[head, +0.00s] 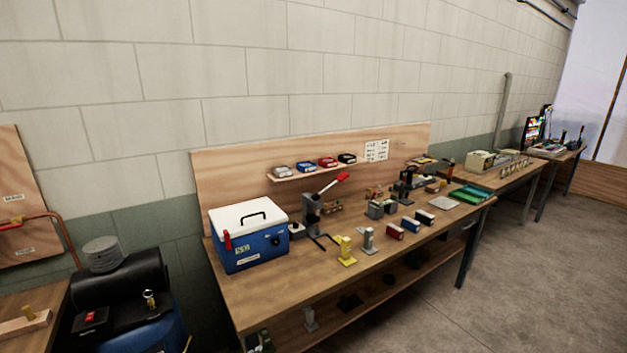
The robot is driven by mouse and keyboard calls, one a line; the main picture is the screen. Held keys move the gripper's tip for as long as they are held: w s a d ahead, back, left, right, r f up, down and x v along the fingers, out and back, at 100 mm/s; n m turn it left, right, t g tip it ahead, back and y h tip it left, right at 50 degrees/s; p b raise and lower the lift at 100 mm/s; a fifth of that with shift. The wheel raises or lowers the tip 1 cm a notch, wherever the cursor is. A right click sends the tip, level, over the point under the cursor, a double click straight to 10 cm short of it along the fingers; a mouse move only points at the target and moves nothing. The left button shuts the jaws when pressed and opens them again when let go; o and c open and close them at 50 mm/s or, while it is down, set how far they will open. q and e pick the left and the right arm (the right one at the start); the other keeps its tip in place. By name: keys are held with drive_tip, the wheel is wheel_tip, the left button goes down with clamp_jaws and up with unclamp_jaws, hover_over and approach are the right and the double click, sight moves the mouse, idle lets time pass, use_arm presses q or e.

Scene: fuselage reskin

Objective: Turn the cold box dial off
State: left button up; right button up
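The cold box (262,253) is a blue chest with a white lid (240,213) and a black lid handle. It stands at the left end of the wooden workbench. A small dark round knob (276,241), which looks like the dial, is on the right part of its front face. Its setting is too small to read. A red lever-like part (227,240) sits at the left of the front. Neither of my grippers is in view.
A grey press with a red-handled lever (312,211) stands right of the cold box. Yellow (346,252) and grey (369,240) stands are near the bench's front edge. A black cylinder (112,285) is at left. The floor (470,310) in front is clear.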

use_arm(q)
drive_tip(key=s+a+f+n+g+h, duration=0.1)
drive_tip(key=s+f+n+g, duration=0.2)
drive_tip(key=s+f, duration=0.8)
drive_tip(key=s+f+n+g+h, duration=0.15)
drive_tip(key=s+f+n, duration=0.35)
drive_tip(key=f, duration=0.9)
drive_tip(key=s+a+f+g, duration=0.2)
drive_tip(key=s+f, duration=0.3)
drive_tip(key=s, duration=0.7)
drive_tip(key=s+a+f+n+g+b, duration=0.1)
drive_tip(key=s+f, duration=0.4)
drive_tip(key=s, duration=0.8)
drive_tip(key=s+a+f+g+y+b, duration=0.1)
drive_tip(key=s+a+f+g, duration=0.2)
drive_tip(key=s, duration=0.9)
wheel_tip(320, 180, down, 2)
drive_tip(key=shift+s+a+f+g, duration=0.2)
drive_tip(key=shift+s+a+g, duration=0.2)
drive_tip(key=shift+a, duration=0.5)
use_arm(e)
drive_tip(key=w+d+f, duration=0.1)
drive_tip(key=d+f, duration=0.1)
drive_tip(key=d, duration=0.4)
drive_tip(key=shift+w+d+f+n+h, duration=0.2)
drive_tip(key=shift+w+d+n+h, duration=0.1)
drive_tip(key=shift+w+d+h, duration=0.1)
